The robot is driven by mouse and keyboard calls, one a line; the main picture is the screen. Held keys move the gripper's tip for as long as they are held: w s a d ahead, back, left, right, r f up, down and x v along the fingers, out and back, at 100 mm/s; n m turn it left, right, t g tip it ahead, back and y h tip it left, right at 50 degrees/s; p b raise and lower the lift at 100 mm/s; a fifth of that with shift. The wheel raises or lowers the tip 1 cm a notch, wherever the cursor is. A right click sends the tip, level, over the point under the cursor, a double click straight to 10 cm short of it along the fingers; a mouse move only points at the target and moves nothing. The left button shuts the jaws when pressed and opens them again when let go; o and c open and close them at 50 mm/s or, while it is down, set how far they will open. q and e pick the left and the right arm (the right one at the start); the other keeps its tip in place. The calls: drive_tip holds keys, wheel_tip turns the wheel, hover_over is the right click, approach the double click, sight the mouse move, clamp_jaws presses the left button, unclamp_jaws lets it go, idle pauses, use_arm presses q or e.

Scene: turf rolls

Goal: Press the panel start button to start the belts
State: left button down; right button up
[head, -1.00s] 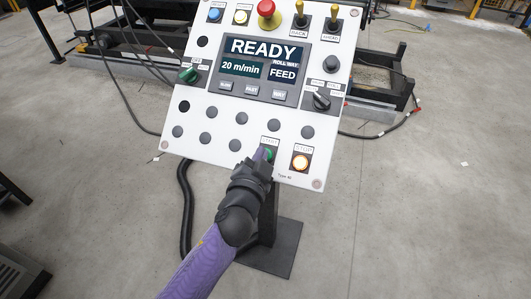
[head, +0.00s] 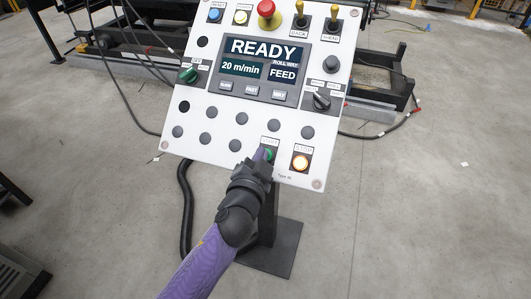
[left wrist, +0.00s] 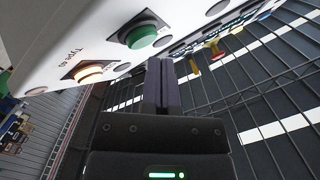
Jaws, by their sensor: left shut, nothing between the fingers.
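The white control panel (head: 222,113) stands on a post in the head view, and its screen (head: 264,60) reads READY, 20 m/min and FEED. The green start button (head: 269,154) is at its lower edge, partly hidden by my left gripper (head: 262,156). In the left wrist view the green start button (left wrist: 139,34) stands out from the panel, and the shut, empty fingers (left wrist: 161,84) are close beside it. I cannot tell whether they touch it. My right gripper is not in view.
A red emergency knob (head: 266,10), yellow-tipped toggles (head: 301,20) and a black selector (head: 321,101) are on the panel. Black cables (head: 186,205) hang beside the post. Dark machine frames stand behind. The concrete floor (head: 420,215) to the right is clear.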

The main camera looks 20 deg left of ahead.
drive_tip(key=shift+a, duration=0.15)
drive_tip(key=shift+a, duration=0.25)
use_arm(q)
drive_tip(key=shift+w+f, duration=0.1)
drive_tip(key=shift+f, duration=0.05)
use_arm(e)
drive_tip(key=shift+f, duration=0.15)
use_arm(q)
drive_tip(key=shift+w+f+b, duration=0.15)
drive_tip(key=shift+f+b, duration=0.1)
drive_tip(key=shift+b, duration=0.1)
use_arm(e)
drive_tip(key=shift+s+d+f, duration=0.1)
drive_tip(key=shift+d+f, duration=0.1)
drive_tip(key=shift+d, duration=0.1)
use_arm(q)
drive_tip(key=shift+w, duration=0.1)
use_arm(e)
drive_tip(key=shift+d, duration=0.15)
